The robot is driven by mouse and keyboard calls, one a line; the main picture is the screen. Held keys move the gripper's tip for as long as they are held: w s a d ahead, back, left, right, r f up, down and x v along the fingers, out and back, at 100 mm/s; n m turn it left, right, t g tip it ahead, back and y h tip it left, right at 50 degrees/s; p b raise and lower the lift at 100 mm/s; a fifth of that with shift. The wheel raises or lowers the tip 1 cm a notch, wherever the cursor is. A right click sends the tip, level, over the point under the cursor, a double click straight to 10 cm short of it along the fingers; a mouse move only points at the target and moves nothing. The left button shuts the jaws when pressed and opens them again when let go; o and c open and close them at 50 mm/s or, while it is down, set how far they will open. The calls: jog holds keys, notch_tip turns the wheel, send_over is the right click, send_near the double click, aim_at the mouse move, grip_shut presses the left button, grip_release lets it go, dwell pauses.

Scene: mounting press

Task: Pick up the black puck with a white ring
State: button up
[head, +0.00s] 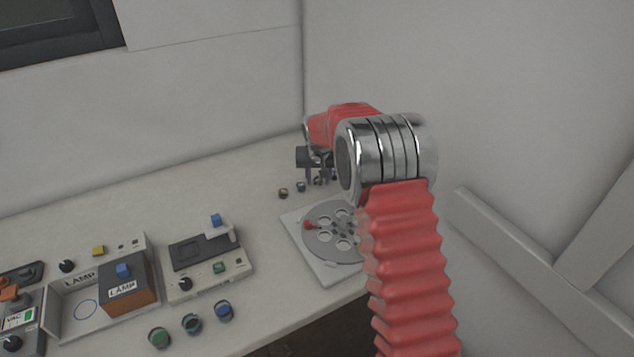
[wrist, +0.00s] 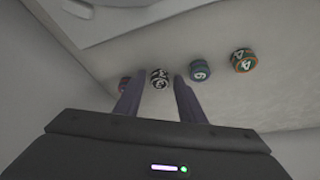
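In the wrist view a black puck (wrist: 160,77) with white markings lies on the bench, between or just beyond my fingertips. I cannot make out a clear white ring on it. My gripper (wrist: 154,92) is open, with one finger on each side of the puck and no visible grip. In the head view my gripper (head: 317,180) is low over the back of the bench, partly behind my arm. The black puck cannot be told apart from the dark fingers there.
A blue-purple puck (wrist: 200,71) and a green-orange puck (wrist: 243,60) lie right of the black one. A reddish puck (wrist: 123,84) is partly behind the left finger. A plate with a round holed disc (head: 311,247) lies in front, with lamp box (head: 128,277) and control units left.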

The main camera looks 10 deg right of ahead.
aim_at(318, 181)
jog(key=c, duration=0.9)
jog(key=shift+o, duration=0.2)
notch_tip(318, 181, up, 10)
dwell(0.4)
jog(key=o, duration=0.5)
jog(key=c, duration=0.5)
jog(key=shift+o, duration=0.2)
